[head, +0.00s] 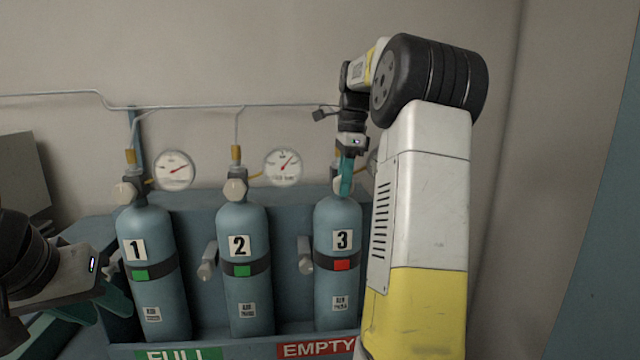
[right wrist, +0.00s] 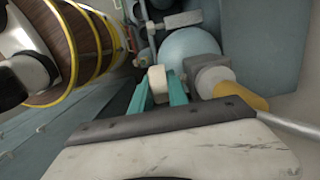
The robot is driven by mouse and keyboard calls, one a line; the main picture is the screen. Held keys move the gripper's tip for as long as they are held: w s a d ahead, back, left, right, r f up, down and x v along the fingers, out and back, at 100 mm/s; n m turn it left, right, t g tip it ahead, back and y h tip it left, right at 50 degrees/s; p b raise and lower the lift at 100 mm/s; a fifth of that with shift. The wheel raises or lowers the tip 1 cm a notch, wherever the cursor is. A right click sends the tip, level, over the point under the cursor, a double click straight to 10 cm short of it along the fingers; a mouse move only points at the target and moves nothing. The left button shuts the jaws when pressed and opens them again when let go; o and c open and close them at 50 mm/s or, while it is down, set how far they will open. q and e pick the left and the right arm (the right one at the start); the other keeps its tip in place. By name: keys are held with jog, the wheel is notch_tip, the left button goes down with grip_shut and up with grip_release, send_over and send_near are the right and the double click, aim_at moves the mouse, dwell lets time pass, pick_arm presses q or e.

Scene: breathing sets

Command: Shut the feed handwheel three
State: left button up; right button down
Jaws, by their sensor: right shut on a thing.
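Cylinder three (head: 338,215) stands at the right of the rack, a blue bottle with a red tag. Its pale feed handwheel (right wrist: 157,80) sits at the valve above the bottle's shoulder. My right gripper (head: 345,180) reaches down to this valve. In the right wrist view its teal fingers (right wrist: 159,90) lie on both sides of the handwheel and are shut on it. My right arm hides most of gauge three. My left gripper (head: 100,300) is at the lower left of the head view, left of cylinder one and apart from the handwheel; its jaw gap is unclear.
Cylinder one (head: 150,225) and cylinder two (head: 240,215) carry green tags, with dial gauges (head: 175,170) above. A thin pipe (head: 200,106) runs along the wall. The rack has FULL (head: 180,355) and EMPTY (head: 315,348) labels. A wooden barrel-like thing (right wrist: 60,45) shows in the wrist view.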

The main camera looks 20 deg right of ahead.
jog(key=shift+y, duration=0.6)
jog(key=c, duration=1.6)
grip_release()
jog(key=shift+o, duration=0.2)
jog(key=shift+r, duration=0.1)
jog(key=v, duration=0.7)
jog(key=shift+s+d+r, duration=0.1)
jog(key=shift+s+r, duration=0.05)
jog(key=shift+r, duration=0.15)
